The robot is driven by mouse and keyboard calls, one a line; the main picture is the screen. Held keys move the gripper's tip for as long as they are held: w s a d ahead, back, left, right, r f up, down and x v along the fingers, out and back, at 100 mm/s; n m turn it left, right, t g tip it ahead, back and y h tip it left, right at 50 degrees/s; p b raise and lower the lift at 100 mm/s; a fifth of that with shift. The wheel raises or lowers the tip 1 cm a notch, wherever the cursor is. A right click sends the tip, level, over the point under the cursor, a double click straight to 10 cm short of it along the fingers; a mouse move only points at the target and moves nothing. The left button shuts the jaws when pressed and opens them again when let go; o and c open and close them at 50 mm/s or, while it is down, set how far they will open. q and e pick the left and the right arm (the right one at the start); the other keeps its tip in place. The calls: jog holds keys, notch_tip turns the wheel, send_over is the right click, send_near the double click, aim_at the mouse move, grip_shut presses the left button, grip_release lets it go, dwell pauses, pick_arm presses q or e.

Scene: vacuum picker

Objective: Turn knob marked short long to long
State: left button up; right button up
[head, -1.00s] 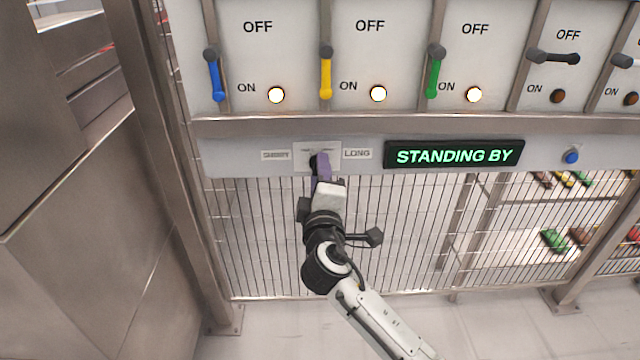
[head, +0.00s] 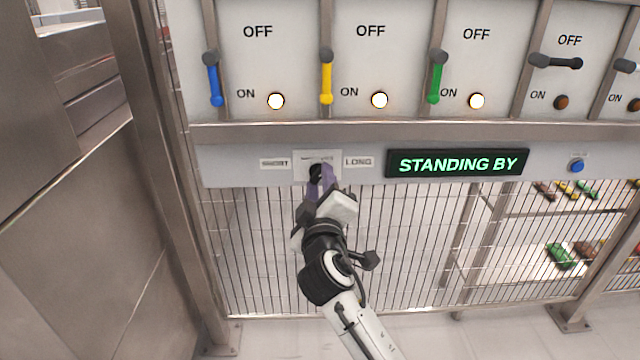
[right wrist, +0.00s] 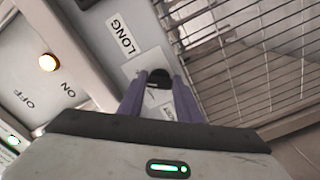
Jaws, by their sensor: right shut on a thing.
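The black knob (head: 317,170) sits on a pale plate (head: 331,155) between the SHORT label (head: 275,164) and the LONG label (head: 358,162). My right gripper (head: 320,180) reaches up to it from below, its purple fingers shut on the knob. In the right wrist view the knob (right wrist: 158,78) shows between the fingertips of the gripper (right wrist: 158,82), and the LONG label (right wrist: 120,36) is up and left of it. The fingers partly hide the knob, so its exact pointing direction is hard to tell. My left gripper is not in view.
A display (head: 457,162) reading STANDING BY and a blue button (head: 576,166) are right of the knob. Above are blue (head: 215,85), yellow (head: 326,80) and green (head: 435,80) levers at ON with lit lamps. Wire mesh lies below; a metal post (head: 170,160) stands left.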

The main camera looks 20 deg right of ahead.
jog(key=o, duration=1)
jog(key=shift+o, duration=0.2)
